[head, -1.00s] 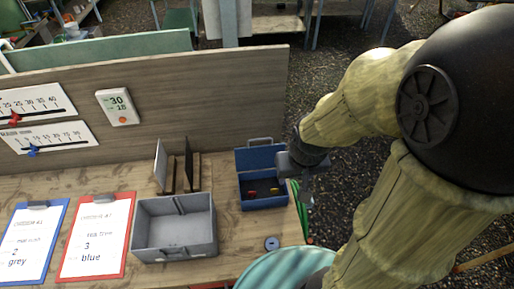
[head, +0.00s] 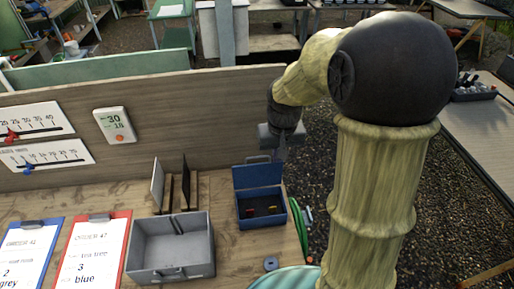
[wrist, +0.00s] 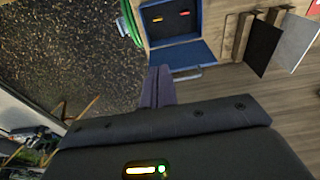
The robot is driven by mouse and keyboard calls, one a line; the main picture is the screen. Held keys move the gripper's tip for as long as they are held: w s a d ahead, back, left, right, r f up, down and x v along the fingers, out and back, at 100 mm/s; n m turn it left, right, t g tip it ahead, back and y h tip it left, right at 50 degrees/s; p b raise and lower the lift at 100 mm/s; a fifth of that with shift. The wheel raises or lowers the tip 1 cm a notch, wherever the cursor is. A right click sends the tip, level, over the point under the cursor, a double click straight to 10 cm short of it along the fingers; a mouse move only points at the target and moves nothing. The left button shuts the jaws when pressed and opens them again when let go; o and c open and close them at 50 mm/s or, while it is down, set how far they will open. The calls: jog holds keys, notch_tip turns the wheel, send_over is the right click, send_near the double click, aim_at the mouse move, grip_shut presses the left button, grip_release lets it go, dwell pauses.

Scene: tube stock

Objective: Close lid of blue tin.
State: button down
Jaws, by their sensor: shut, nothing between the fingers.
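The blue tin (head: 261,222) stands on the bench near its right end, with its lid (head: 258,174) raised upright at the back. Small red and yellow pieces lie inside it. In the wrist view the tin (wrist: 201,24) shows at the top, with its open lid (wrist: 183,56) nearer to me. My gripper (head: 281,152) is behind and just right of the raised lid, at about its top edge. In the wrist view my gripper's fingers (wrist: 160,82) are together and empty, close to the lid; I cannot tell whether they touch it.
A grey open box (head: 172,250) stands left of the tin. Upright plates in a wooden rack (head: 177,188) stand behind that box. A green coil (head: 297,222) hangs at the bench's right edge. A wooden back panel (head: 230,110) rises behind the bench.

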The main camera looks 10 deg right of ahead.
jog(key=w+a+r+g, duration=0.1)
jog(key=w+a, duration=0.1)
jog(key=w, duration=0.6)
jog(key=w+a+r+g, duration=0.1)
jog(key=w, duration=0.7)
jog(key=shift+w+a+g+b, duration=0.3)
jog(key=shift+a+b, duration=0.1)
jog(key=shift+b, duration=0.05)
jog(key=shift+r, duration=0.1)
jog(key=s+f+p, duration=0.4)
jog(key=s+f, duration=0.1)
jog(key=f, duration=0.5)
jog(key=shift+f, duration=0.3)
jog(key=shift+s+b, duration=0.2)
jog(key=shift+b, duration=0.15)
jog(key=shift+s, duration=0.1)
